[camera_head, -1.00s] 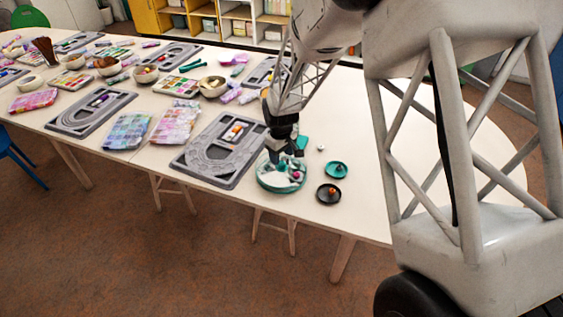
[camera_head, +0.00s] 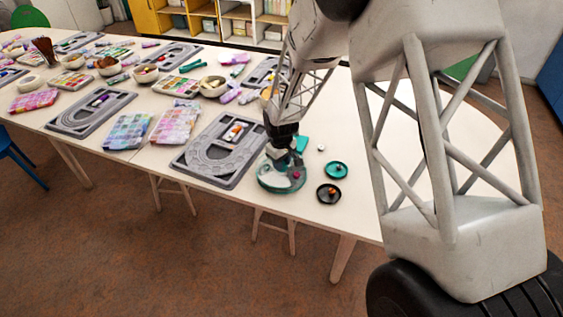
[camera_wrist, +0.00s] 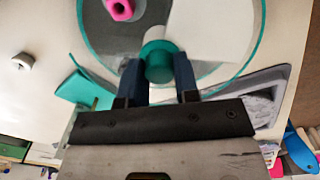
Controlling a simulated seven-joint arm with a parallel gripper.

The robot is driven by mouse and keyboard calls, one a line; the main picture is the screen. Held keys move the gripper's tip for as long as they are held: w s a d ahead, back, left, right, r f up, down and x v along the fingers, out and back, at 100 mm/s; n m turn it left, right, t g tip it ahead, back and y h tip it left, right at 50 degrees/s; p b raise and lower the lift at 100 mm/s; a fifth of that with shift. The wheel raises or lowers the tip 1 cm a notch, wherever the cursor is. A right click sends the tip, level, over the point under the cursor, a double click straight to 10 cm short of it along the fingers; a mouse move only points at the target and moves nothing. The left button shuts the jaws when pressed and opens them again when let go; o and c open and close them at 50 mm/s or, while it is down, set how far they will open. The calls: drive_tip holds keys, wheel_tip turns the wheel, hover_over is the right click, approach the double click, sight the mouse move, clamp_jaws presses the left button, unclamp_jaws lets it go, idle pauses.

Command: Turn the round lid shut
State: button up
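The round lid (camera_head: 270,188) is see-through with a teal rim and sits over a round dish near the table's front edge. In the wrist view, the lid's rim (camera_wrist: 238,72) curves around a teal centre knob (camera_wrist: 158,60). My gripper (camera_head: 283,172) points down at the lid. In the wrist view my gripper's (camera_wrist: 158,72) two dark fingers stand on either side of the knob and appear to press against it. A pink bead (camera_wrist: 120,9) shows through the lid. How the rim sits on the dish is too small to tell.
A small teal dish (camera_head: 336,170) and a small black dish (camera_head: 328,194) stand right of the lid. A white bead (camera_head: 321,147) lies behind them. A grey bead board (camera_head: 200,165) is close on the left. A teal piece (camera_wrist: 84,90) lies beside the lid.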

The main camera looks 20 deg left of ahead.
clamp_jaws()
drive_tip(key=shift+m, duration=0.5)
drive_tip(key=m, duration=0.3)
drive_tip(key=shift+m, duration=0.3)
drive_tip(key=m, duration=0.4)
drive_tip(key=shift+m, duration=0.3)
drive_tip(key=m, duration=0.8)
drive_tip(key=shift+m, duration=0.3)
drive_tip(key=o, duration=0.8)
unclamp_jaws()
drive_tip(key=shift+c, duration=0.2)
